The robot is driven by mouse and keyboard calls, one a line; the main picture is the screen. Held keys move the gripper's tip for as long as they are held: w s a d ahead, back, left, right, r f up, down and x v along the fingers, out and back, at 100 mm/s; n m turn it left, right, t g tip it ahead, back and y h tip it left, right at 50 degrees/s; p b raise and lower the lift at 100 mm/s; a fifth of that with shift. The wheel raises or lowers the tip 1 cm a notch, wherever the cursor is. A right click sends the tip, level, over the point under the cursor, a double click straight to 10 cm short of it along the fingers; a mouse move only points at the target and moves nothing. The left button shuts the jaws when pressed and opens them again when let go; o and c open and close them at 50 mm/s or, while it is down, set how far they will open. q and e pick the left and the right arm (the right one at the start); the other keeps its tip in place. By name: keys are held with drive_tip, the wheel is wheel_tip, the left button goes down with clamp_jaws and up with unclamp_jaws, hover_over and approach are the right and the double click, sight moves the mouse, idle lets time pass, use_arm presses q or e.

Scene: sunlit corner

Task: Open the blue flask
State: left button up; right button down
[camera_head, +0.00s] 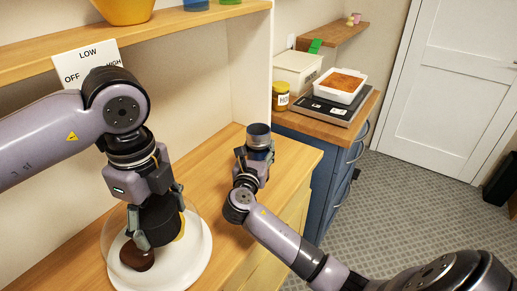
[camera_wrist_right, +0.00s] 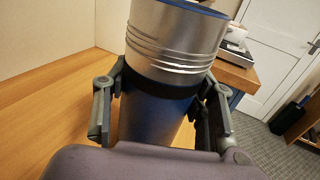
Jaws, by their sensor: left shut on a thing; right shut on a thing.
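The blue flask (camera_wrist_right: 160,112) stands upright on the wooden counter, with a silver ribbed collar (camera_wrist_right: 175,40) above a black band. In the head view its grey-blue top (camera_head: 258,134) shows a dark round upper face; whether that is an opening I cannot tell. My right gripper (camera_head: 254,168) is shut around the flask, with a finger on each side in the right wrist view (camera_wrist_right: 162,110). My left gripper (camera_head: 160,222) is shut on a dark cylindrical thing (camera_head: 158,218), possibly a cap, apart from the flask at the left. The gripper and arm hide part of it.
A white plate (camera_head: 195,262) with a clear dome and a brown item (camera_head: 137,256) lies below or behind my left gripper. A shelf (camera_head: 190,22) runs above. Wooden counter (camera_head: 225,205) is bare between the arms. A scale with a tray (camera_head: 340,86) stands beyond.

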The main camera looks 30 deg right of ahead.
drive_tip(key=c, duration=0.8)
unclamp_jaws()
drive_tip(key=shift+f, duration=0.1)
drive_tip(key=shift+o, duration=0.5)
